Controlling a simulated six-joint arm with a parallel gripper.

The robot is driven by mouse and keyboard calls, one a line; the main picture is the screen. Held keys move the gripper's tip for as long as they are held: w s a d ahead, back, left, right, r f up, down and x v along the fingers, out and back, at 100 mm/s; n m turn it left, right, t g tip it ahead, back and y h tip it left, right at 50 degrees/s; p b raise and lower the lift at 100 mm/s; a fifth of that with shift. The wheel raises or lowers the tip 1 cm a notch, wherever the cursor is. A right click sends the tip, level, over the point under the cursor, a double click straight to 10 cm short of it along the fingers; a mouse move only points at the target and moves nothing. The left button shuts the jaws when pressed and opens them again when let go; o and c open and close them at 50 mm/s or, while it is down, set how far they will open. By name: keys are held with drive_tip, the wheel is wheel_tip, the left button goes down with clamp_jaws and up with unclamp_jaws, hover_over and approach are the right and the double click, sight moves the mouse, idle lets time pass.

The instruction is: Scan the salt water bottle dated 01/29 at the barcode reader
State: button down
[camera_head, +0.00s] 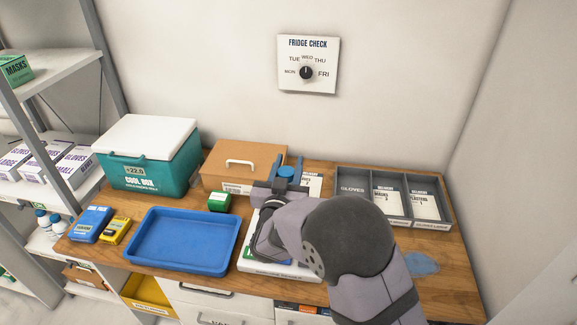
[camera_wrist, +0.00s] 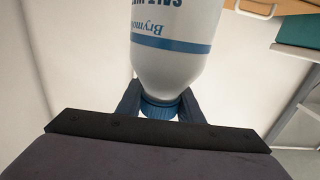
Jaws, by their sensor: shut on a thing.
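My gripper (camera_head: 284,184) is over the right-middle of the table, shut on a bottle whose blue cap (camera_head: 286,171) shows between the fingers in the head view. In the wrist view, the white bottle (camera_wrist: 172,62) has a blue band and printing that reads partly "SALT W…" and "Brym…". My gripper (camera_wrist: 160,106) holds it by the cap end. Its date cannot be read. My arm hides most of the bottle in the head view. I cannot tell for certain which thing is the barcode reader; a small green block (camera_head: 219,202) stands left of my gripper.
A blue tray (camera_head: 184,267), blue pack (camera_head: 91,224) and yellow device (camera_head: 115,231) lie on the left. A teal cool box (camera_head: 150,178) and brown box (camera_head: 232,183) stand behind. A grey divided tray (camera_head: 352,176) is at right. A white-edged item (camera_head: 285,270) lies partly under my arm.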

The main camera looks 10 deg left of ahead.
wheel_tip(320, 180, up, 8)
drive_tip(key=p, duration=0.4)
drive_tip(key=shift+f, duration=0.3)
